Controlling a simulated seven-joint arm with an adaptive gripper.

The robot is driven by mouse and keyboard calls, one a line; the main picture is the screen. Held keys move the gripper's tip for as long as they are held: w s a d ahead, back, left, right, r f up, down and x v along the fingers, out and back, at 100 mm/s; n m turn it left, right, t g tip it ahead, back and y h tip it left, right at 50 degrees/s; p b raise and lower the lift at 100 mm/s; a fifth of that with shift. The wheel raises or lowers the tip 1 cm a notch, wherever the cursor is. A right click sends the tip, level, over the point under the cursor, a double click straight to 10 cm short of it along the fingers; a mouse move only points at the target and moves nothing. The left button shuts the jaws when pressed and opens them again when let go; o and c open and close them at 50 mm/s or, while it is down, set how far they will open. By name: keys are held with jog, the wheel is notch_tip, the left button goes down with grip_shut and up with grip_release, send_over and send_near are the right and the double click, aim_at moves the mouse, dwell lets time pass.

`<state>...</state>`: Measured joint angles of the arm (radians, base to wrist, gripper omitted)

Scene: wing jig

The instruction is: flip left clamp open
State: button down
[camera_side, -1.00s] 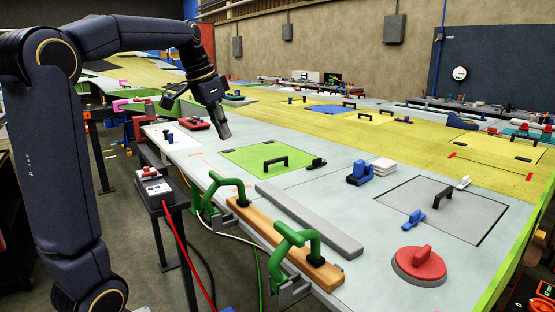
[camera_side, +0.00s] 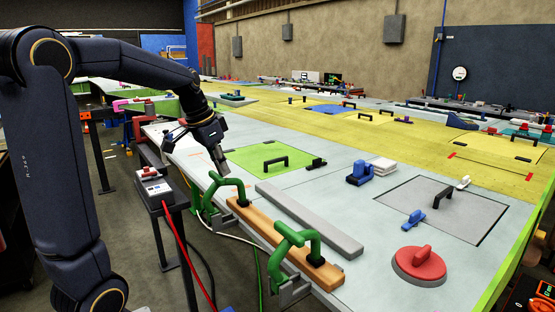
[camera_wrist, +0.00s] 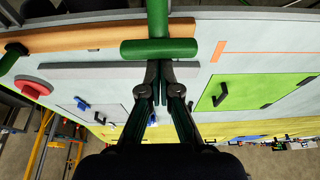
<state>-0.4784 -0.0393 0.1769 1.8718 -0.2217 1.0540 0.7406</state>
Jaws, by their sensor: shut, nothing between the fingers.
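The left clamp (camera_side: 222,187) is green and sits at the table's near edge, over the left end of a wooden bar (camera_side: 262,227). In the wrist view its green handle bar (camera_wrist: 160,48) lies crosswise just beyond my fingertips. My gripper (camera_side: 222,169) is shut and empty, pointing down just above the left clamp. In the wrist view my gripper's fingers (camera_wrist: 158,74) meet close to the handle bar; I cannot tell if they touch it. A second green clamp (camera_side: 294,246) stands at the bar's right end.
A long grey bar (camera_side: 310,218) lies behind the wooden bar. A green panel with a black handle (camera_side: 276,161) is behind the left clamp. A red knob (camera_side: 419,264) is at the right. A control box on a stand (camera_side: 153,184) is left of the table.

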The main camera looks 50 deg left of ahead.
jog(key=shift+s, duration=0.15)
jog(key=shift+s+r+t, duration=0.2)
jog(key=shift+s+t, duration=0.6)
jog(key=shift+s, duration=0.55)
jog(key=s+f+t, duration=0.2)
jog(key=s+f, duration=0.8)
jog(key=s, duration=0.3)
jog(key=shift+s+t, duration=0.15)
jog(key=shift+t, duration=0.25)
jog(key=shift+f, duration=0.15)
